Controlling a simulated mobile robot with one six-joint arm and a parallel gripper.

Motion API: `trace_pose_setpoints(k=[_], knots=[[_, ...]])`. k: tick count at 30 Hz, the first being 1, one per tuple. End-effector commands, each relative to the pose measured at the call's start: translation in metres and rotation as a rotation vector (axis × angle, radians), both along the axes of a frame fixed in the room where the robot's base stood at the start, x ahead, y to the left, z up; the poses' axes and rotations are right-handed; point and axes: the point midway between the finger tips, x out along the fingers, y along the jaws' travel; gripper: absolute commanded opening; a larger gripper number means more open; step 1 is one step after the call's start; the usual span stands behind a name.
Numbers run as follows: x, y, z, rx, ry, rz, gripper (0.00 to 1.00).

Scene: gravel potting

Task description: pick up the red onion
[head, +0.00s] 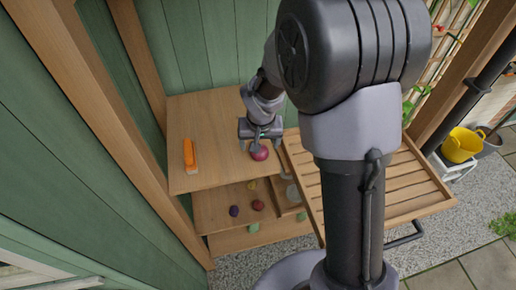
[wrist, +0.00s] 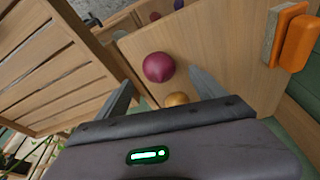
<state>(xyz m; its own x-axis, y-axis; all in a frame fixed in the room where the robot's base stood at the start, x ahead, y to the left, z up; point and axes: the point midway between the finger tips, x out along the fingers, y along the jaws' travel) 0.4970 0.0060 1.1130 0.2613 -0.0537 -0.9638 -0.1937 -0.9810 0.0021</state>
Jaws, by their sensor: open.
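The red onion (head: 260,153) lies on the top wooden shelf, just below my gripper (head: 259,145) in the head view, which partly covers it. In the wrist view the red onion (wrist: 158,67) is round and purple-red and sits just ahead of the gap between the fingertips of my gripper (wrist: 160,79). The two fingers are spread apart with nothing held between them. I cannot tell how far the tips are above the shelf.
A yellow-brown round item (wrist: 177,99) shows closer to my palm, partly hidden by it. An orange block-like item (head: 189,154) stands left on the top shelf (head: 205,120). Dark and red round items (head: 257,205) lie on the shelf below. A slatted wooden surface (head: 405,185) is at right.

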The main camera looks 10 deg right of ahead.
Motion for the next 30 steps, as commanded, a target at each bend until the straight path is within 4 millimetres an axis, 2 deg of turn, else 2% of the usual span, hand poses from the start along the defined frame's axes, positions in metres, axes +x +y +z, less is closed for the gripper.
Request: trace_pose_setpoints(k=[6,9,16,17,27,30], knots=[[0.007,-0.002,-0.039,0.0,0.004,-0.001,0.79],[0.011,-0.002,-0.051,0.0,0.001,-0.001,0.79],[0.012,-0.002,-0.053,0.001,0.0,-0.002,0.79],[0.012,-0.002,-0.053,0.001,0.0,-0.002,0.75],[0.012,-0.002,-0.052,0.001,0.0,-0.001,0.11],[0.012,-0.002,-0.052,0.001,0.0,-0.001,0.1]])
